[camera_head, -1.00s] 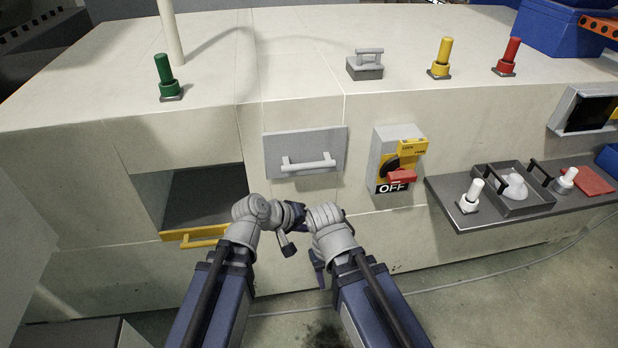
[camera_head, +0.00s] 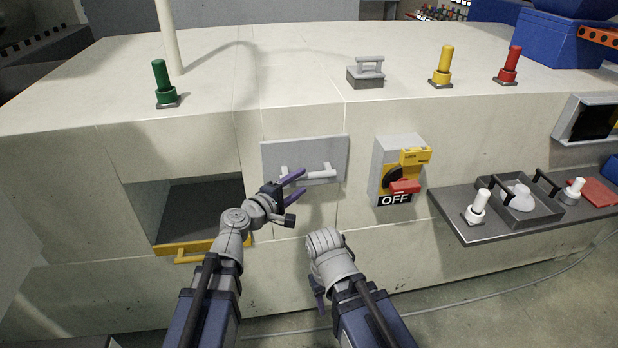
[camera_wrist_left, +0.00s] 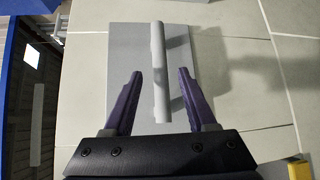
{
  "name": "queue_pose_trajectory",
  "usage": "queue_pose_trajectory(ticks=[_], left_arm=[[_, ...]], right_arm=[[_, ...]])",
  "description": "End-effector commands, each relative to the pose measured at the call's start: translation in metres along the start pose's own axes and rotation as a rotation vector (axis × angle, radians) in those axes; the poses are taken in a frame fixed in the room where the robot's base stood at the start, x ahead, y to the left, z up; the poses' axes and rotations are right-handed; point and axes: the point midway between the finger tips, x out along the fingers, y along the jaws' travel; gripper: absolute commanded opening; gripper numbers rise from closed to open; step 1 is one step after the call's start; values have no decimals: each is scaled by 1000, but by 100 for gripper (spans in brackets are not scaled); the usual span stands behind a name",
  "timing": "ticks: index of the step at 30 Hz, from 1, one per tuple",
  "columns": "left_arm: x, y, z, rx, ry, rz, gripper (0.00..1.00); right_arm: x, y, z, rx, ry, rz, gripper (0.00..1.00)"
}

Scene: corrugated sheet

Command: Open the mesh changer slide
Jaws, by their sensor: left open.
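A grey panel (camera_head: 330,150) with a white bar handle (camera_head: 322,174) is set in the front of the pale machine; I take it for the mesh changer slide. It sits flush in the front. In the left wrist view the handle (camera_wrist_left: 158,60) runs between the two open fingers (camera_wrist_left: 160,76), with gaps on both sides and nothing gripped. My right gripper (camera_head: 318,290) hangs low, mostly hidden behind its own wrist; its jaw state does not show.
A recess (camera_head: 200,210) with a yellow-handled front (camera_head: 185,250) lies left of the panel. A switch box (camera_head: 400,165) marked OFF protrudes at right. A shelf (camera_head: 480,232) holding a tray juts out further right.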

Motion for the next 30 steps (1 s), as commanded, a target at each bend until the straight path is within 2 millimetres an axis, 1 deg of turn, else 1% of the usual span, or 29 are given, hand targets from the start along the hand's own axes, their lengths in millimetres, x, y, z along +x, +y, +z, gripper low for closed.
queue_pose_trajectory(ticks=[1, 3, 6, 9, 12, 18, 20, 30], left_arm=[[11, -1, -2, 0, -1, 0, 57], [23, -1, -1, 0, -2, 0, 57], [38, -1, -2, 0, -2, 0, 57], [49, 0, -1, 1, -1, 0, 57], [52, 0, 0, 1, -1, 0, 57], [52, 0, 0, 1, 0, 0, 57], [52, 0, 0, 1, 0, 0, 51], [51, 0, 0, 1, 0, 0, 13]], right_arm=[[2, 0, 0, 0, 0, 0, 50], [4, 0, 0, 0, 0, 0, 50], [6, -1, 0, 0, 0, 0, 50], [7, -1, 0, 0, 0, 0, 50], [7, -1, 0, 0, 0, 0, 50], [7, -1, 0, 0, 0, 0, 50], [7, -1, 0, 0, 0, 0, 50], [7, -1, 0, 0, 0, 0, 50]])
